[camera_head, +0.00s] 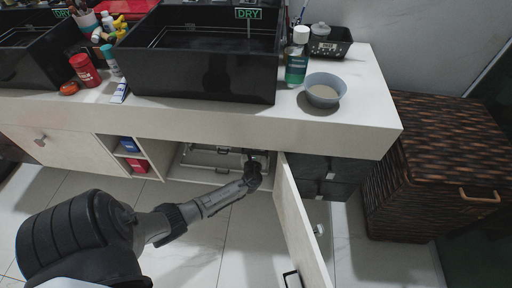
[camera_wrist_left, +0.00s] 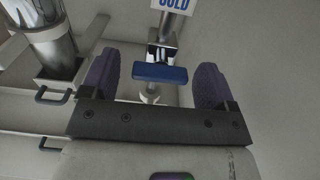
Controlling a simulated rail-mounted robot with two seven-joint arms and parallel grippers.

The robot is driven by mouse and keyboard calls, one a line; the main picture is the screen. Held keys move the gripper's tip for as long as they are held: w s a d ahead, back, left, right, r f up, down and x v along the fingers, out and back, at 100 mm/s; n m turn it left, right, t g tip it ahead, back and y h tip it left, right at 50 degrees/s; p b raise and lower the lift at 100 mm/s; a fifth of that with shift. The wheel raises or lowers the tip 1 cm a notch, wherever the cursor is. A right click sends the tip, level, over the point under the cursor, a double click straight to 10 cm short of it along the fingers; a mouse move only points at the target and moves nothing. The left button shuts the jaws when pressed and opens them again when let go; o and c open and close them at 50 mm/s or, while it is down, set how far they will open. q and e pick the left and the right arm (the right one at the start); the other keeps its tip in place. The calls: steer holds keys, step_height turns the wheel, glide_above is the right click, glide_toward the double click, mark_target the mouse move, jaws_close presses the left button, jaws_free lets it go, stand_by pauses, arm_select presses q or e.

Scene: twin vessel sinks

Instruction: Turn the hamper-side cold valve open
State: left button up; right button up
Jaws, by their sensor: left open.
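The cold valve has a blue bar handle (camera_wrist_left: 160,73) on a metal body, under a hanging tag reading COLD (camera_wrist_left: 172,4) in the left wrist view. My left gripper (camera_wrist_left: 153,85) is open, with one dark finger on each side of the blue handle. The handle lies crosswise between the fingers, and I see gaps at both sides. The valve cannot be made out there. My right gripper is not in view.
An open cabinet door (camera_head: 300,215) stands just right of my left arm. A thick metal pipe (camera_wrist_left: 50,42) and drawer-like handles (camera_wrist_left: 52,96) are left of the valve. Bottles and a bowl (camera_head: 324,91) stand on the counter above.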

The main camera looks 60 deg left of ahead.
arm_select(q)
steer(key=c, duration=0.9)
